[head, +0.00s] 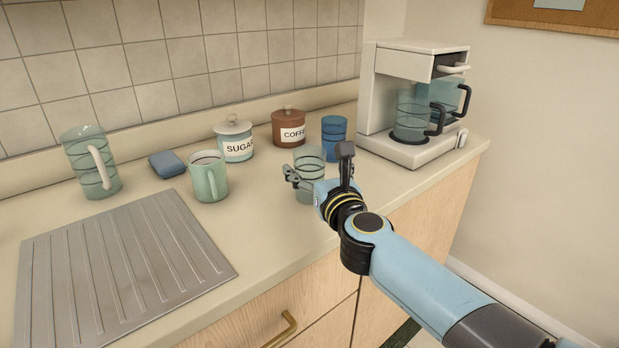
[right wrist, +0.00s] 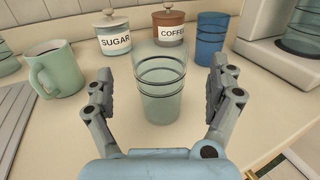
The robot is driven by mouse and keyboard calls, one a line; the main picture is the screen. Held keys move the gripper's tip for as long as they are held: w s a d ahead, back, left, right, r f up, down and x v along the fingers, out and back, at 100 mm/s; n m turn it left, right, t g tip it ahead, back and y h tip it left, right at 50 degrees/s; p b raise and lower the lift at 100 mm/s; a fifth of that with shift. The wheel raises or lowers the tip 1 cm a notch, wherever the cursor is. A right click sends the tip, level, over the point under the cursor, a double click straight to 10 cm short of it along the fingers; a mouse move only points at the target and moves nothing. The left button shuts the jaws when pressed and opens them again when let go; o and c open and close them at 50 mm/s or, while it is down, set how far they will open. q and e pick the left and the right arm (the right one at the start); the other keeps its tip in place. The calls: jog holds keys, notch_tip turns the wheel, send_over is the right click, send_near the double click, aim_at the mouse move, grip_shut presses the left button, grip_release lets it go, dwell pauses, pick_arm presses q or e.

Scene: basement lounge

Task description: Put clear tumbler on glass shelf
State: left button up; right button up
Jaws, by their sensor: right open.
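The clear tumbler (head: 309,160) stands upright on the counter, a ribbed see-through glass with dark bands. In the head view my right gripper (head: 318,172) partly covers it. In the right wrist view the tumbler (right wrist: 160,85) stands between the two spread fingers of my right gripper (right wrist: 160,98), with a gap on each side. The gripper is open and does not visibly touch it. My left gripper is not in view. I see no glass shelf in either view.
A blue tumbler (head: 334,136), coffee jar (head: 288,128), sugar jar (head: 233,140), green mug (head: 208,176), blue sponge (head: 167,164) and clear pitcher (head: 91,163) stand around. The coffee maker (head: 415,105) is at the right. The ridged drainboard (head: 120,265) is at the left front.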

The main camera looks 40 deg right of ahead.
aim_at(305, 150)
jog(key=x, duration=0.4)
jog(key=shift+w+d+r, duration=0.1)
jog(key=shift+w, duration=0.3)
jog(key=shift+c, duration=0.4)
jog(key=c, duration=1.7)
jog(key=s+d+r+p, duration=0.6)
jog(key=s+d+r, duration=0.2)
jog(key=r, duration=0.3)
jog(key=shift+s, duration=0.3)
